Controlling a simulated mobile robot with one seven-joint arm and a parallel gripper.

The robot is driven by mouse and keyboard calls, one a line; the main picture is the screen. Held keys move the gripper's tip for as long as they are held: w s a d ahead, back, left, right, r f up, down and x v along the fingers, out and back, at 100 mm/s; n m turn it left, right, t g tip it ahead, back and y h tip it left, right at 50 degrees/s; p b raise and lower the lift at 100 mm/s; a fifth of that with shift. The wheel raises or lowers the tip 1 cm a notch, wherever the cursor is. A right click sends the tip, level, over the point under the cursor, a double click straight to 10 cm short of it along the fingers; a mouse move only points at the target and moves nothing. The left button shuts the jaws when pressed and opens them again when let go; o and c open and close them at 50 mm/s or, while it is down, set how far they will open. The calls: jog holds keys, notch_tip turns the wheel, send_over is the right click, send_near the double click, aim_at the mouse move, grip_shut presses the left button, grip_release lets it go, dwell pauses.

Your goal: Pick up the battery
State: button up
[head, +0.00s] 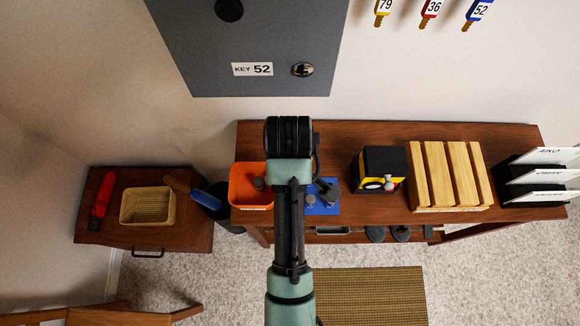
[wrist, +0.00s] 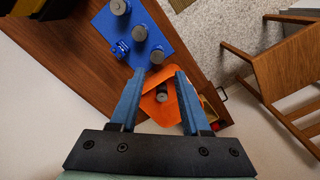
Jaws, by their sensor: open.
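No battery is labelled. The likely candidates are short grey cylinders, and I cannot tell which one is the battery. One dark grey cylinder (wrist: 162,94) lies in an orange bin (head: 250,199), and it also shows in the head view (head: 258,183). In the head view my arm hides the fingers.
A lower cabinet (head: 152,234) at left bears a basket (head: 147,206) and a red object (head: 103,195). A grey panel (head: 250,50) hangs above.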

jog(key=f, duration=1)
jog(key=shift+w+f+p, duration=0.2)
jog(key=shift+p, duration=0.1)
grip_shut()
